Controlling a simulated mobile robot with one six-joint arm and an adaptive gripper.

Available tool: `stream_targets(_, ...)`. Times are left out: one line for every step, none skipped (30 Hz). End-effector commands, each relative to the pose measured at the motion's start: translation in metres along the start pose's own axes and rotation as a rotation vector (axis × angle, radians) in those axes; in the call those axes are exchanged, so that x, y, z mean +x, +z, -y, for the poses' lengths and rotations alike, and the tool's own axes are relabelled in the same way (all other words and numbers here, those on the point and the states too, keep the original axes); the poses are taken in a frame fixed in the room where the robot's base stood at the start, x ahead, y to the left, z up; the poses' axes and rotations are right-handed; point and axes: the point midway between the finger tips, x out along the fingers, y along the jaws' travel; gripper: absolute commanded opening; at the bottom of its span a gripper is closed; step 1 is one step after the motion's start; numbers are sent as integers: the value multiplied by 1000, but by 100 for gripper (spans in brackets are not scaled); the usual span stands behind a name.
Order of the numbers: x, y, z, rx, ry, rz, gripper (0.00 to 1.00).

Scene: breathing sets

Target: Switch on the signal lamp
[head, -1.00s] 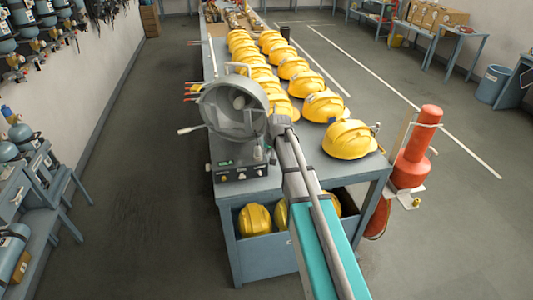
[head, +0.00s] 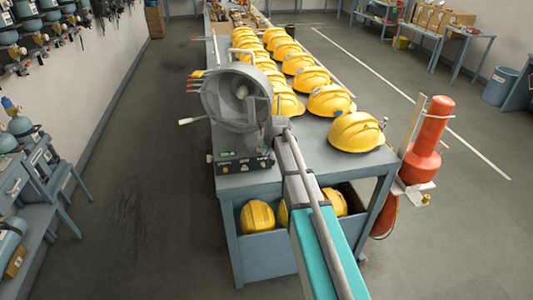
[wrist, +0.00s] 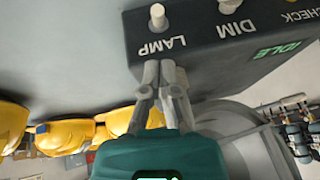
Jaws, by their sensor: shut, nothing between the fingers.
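The signal lamp (head: 237,98) is a grey drum with a round, unlit glass face, standing on the near end of the long bench. Its dark control box (head: 246,162) is under the drum. In the wrist view the box's panel (wrist: 200,50) appears upside down. It shows a pale lever switch (wrist: 157,14) above the word LAMP, part of a knob (wrist: 228,3) by DIM, and a green IDLE display (wrist: 277,50). My gripper (wrist: 160,70) is shut and empty, its tips at the panel's edge by the LAMP label, apart from the switch. In the head view my arm hides the gripper.
Rows of yellow helmets (head: 357,132) stand on the bench behind and right of the lamp. A red cylinder (head: 428,135) stands beside the bench's right side. More helmets (head: 257,216) lie in a bin underneath. The floor left of the bench (head: 160,160) is clear.

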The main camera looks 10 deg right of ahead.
Motion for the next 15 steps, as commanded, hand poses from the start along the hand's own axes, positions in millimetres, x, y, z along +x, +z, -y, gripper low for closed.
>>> stream_targets(6, 6, -1, 0, 0, 0, 0)
stream_targets(8, 8, -1, 0, 0, 0, 0)
stream_targets(10, 10, -1, 0, 0, 0, 0)
stream_targets(12, 12, -1, 0, 0, 0, 0)
stream_targets(13, 13, 0, 0, 0, 0, 0)
stream_targets(15, 15, 0, 0, 0, 0, 0)
stream_targets(16, 16, 0, 0, 0, 0, 0)
stream_targets(17, 18, 0, 0, 0, 0, 0)
stream_targets(19, 19, 0, 0, 0, 0, 0)
stream_targets(20, 20, 0, 0, 0, 0, 0)
stream_targets(20, 21, 0, 0, 0, 0, 0)
stream_targets(21, 22, 0, 0, 0, 0, 0)
stream_targets(22, 22, 0, 0, 0, 0, 0)
stream_targets(22, 23, 0, 0, 0, 0, 0)
stream_targets(22, 23, 0, 0, 0, 0, 0)
